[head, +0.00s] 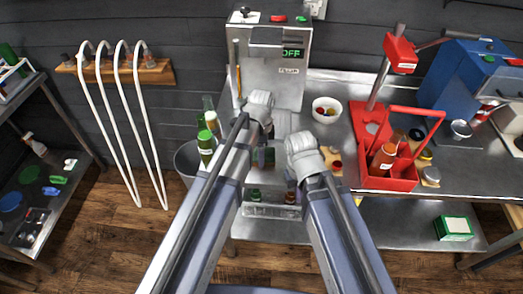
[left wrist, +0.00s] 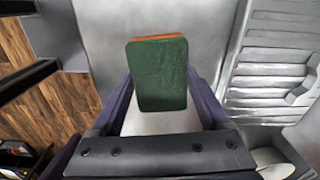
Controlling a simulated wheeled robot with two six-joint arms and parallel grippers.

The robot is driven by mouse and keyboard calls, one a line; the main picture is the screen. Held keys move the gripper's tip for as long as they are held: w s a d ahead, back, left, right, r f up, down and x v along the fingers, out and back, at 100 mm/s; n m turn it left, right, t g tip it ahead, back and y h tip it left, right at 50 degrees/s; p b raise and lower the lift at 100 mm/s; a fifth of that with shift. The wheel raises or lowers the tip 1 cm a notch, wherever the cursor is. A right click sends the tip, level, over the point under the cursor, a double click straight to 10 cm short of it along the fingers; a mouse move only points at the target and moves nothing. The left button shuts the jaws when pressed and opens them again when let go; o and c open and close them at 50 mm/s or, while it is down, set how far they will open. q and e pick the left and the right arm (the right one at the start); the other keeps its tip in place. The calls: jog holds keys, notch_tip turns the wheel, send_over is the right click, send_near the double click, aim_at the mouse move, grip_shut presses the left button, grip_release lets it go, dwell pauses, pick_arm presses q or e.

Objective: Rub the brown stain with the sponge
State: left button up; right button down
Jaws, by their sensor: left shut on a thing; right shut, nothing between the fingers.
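My left gripper (left wrist: 163,98) is shut on the sponge (left wrist: 160,75). In the left wrist view the sponge shows a dark green face and a thin orange-brown edge along its top. Grey metal lies behind it; I cannot tell whether it touches that surface. My right gripper (head: 303,148) is shut and empty, right of the left one, over the metal bench. I cannot make out the brown stain in either view; my arms cover part of the bench.
The metal bench (head: 450,180) holds a grey machine (head: 290,72) reading OFF, a white bowl (head: 334,117), a red caddy (head: 402,182) with bottles and a blue machine (head: 447,80). White hoses (head: 126,120) hang on the wall.

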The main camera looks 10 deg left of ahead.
aim_at(260, 174)
pick_arm(q)
jog(key=shift+s+f, duration=0.15)
jog(key=shift+s, duration=3.05)
jog(key=shift+w, duration=0.1)
jog(key=shift+r, duration=0.2)
jog(key=shift+r+p, duration=0.55)
jog(key=shift+p, duration=0.15)
notch_tip(260, 174, up, 5)
jog(key=p, duration=0.4)
jog(key=shift+w+p, duration=0.1)
jog(key=shift+p, duration=0.3)
